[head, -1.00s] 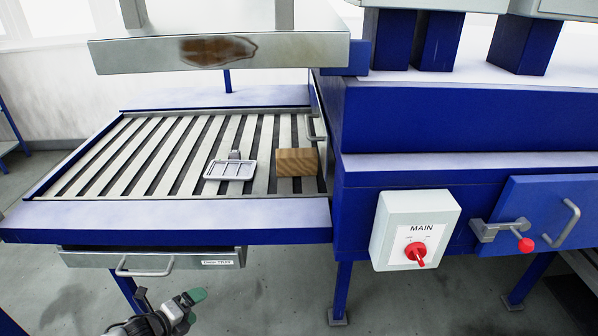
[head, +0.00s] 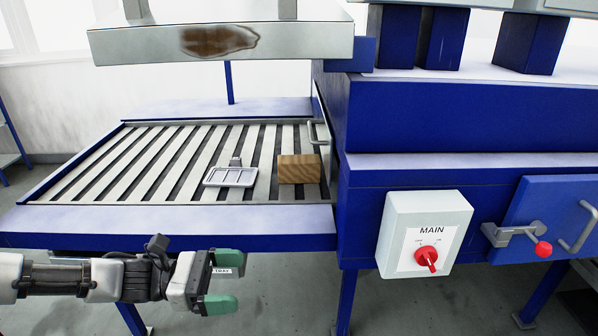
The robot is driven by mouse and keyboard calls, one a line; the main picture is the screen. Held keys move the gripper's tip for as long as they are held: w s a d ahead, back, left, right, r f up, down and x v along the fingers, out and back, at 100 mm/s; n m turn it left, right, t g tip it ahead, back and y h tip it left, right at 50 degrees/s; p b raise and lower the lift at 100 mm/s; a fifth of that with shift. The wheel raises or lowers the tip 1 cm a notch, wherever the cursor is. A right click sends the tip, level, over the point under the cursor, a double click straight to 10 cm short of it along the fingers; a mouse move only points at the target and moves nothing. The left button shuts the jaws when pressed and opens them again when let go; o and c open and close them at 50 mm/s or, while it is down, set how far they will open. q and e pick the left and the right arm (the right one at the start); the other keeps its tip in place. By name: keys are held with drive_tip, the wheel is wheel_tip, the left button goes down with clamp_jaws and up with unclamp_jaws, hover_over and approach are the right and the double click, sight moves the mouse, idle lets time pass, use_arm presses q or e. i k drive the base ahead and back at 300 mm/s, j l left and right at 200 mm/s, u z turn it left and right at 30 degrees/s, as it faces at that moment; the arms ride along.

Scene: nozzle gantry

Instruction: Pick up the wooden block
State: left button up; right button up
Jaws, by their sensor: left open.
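The wooden block (head: 299,169) rests on the slatted bed at its right side, close to the blue machine body. My left gripper (head: 226,282) comes in from the left, below and in front of the bed's blue front edge. It is open and empty, with its green-tipped fingers pointing right. It is apart from the block, lower and to the left of it in the picture. My right gripper is not in view.
A grey tray-like piece (head: 230,176) lies left of the block on the slatted bed (head: 150,160). A metal handle (head: 319,132) is behind the block. A stained overhead beam (head: 220,42) spans above. The MAIN switch box (head: 425,233) juts out at right.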

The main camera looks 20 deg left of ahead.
sight(304, 168)
drive_tip(key=i+j, duration=0.5)
drive_tip(key=i, duration=0.15)
drive_tip(key=i+j, duration=0.45)
drive_tip(key=i, duration=0.25)
